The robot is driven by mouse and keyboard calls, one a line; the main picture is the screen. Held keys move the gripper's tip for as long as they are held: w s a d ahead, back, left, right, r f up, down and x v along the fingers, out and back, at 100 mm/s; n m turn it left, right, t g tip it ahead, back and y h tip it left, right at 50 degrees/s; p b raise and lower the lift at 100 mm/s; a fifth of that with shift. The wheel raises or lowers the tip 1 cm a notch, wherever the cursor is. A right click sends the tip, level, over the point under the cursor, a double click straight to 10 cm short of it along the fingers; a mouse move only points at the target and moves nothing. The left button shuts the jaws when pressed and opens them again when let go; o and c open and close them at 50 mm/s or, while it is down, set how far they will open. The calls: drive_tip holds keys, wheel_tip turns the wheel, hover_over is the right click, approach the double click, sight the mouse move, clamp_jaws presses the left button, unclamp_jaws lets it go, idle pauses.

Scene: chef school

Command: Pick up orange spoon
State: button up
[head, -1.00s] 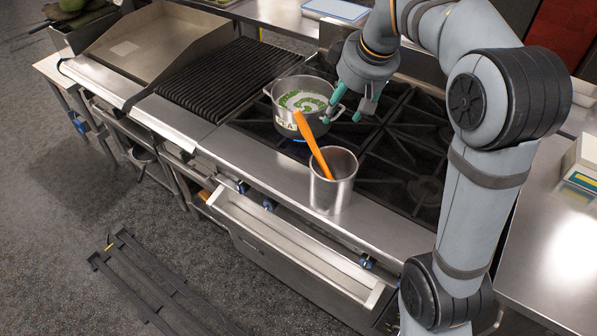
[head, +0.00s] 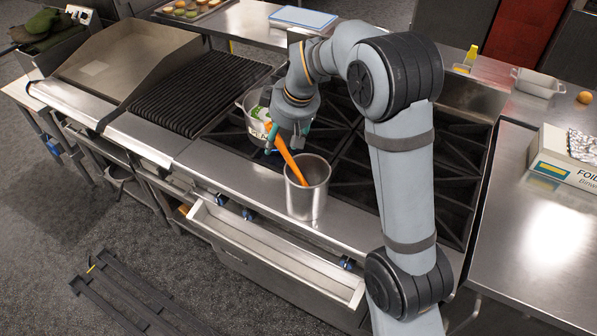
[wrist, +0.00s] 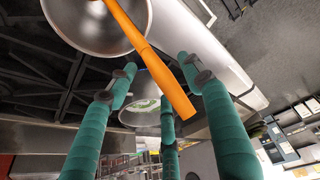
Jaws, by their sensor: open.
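The orange spoon (head: 287,153) stands tilted in a steel canister (head: 306,203) on the stove's front ledge. Its handle leans up and left out of the canister; its lower end is hidden inside. My gripper (head: 285,139), with teal fingers, is open and empty at the upper handle. In the wrist view, the spoon handle (wrist: 149,58) crosses the space between the spread fingers (wrist: 160,92), and the canister (wrist: 88,28) shows at the top. I cannot tell whether any finger touches the handle.
A pot with green contents (head: 252,112) sits on the burner grates behind the spoon, partly hidden by my gripper. A drawer (head: 275,248) stands open below the ledge. A foil box (head: 565,158) lies on the right counter. The ledge (head: 232,168) left of the canister is clear.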

drive_tip(key=shift+w+a+f, duration=0.1)
drive_tip(key=shift+f, duration=0.2)
drive_tip(key=shift+c, duration=0.9)
drive_tip(key=c, duration=1.1)
clamp_jaws()
